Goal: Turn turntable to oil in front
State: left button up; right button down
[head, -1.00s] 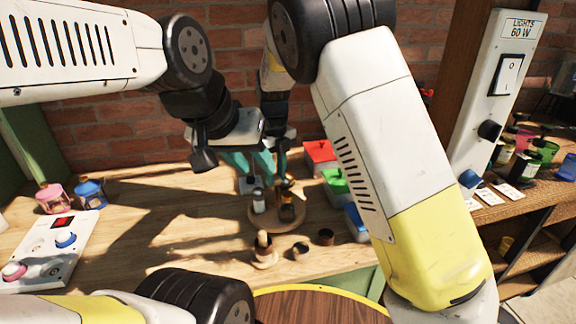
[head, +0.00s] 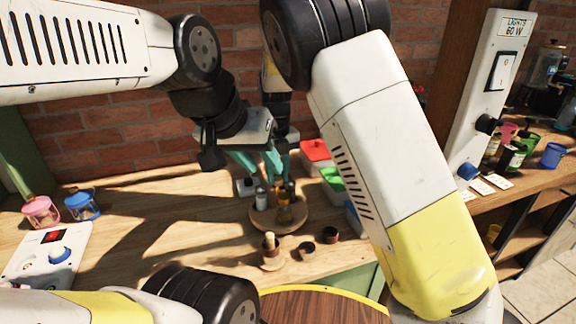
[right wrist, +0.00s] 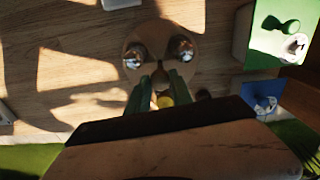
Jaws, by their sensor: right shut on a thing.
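The round wooden turntable (head: 300,224) stands mid-table and also shows in the right wrist view (right wrist: 163,25). In the head view, my overlapping arms leave the left gripper's jaws unclear.
Small brown pots (head: 307,249) and a pot with a stick (head: 270,245) stand in front. Red (head: 316,151) and green (head: 337,181) lidded boxes stand to the right.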

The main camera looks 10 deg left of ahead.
jog(key=shift+w+a+r, duration=0.1)
dwell(0.4)
jog(key=c, duration=1.1)
grip_release()
notch_tip(320, 180, up, 8)
jog(key=shift+f, duration=0.15)
